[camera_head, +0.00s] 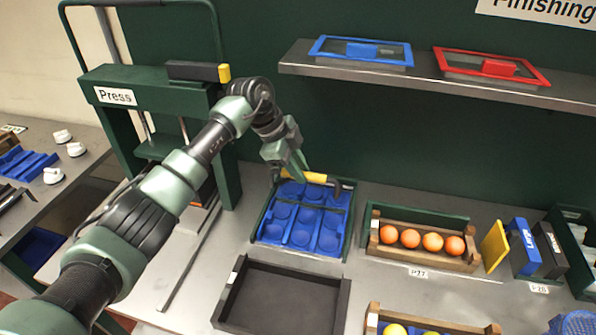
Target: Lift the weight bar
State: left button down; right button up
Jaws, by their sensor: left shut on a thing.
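A yellow bar (306,177), which looks like the weight bar, lies across the back of a tray with blue cups (262,225). A dark curved piece shows at its right end. My left gripper (288,172) is at the left part of the bar and is shut on it. The gripper hides that end of the bar. I cannot tell whether the bar rests on the tray or is just above it. My right gripper is not in view.
A green press (145,80) stands left of the tray. An empty dark tray (231,290) lies in front. A wooden crate of oranges (455,263) is to the right. A shelf (430,82) with blue and red lids hangs above.

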pick_arm(q)
jog(key=c, duration=1.5)
grip_release()
jog(key=shift+f, duration=0.25)
jog(key=shift+o, duration=1)
jog(key=shift+w+f, duration=0.15)
jog(key=shift+w, duration=0.15)
jog(key=shift+w+d+f, duration=0.1)
jog(key=shift+w+d, duration=0.1)
jog(key=shift+w, duration=0.15)
jog(key=shift+s+a+r, duration=0.1)
jog(key=shift+s+r, duration=0.1)
jog(key=shift+s, duration=0.05)
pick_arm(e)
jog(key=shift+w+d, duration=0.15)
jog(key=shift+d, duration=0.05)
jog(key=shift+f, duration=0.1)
pick_arm(q)
jog(key=shift+a+r, duration=0.15)
jog(key=shift+r, duration=0.1)
jog(key=b+v, duration=0.3)
jog(key=v, duration=0.3)
jog(key=shift+a+r, duration=0.1)
jog(key=shift+a, duration=0.05)
jog(key=shift+s+a+r, duration=0.1)
jog(key=shift+r, duration=0.4)
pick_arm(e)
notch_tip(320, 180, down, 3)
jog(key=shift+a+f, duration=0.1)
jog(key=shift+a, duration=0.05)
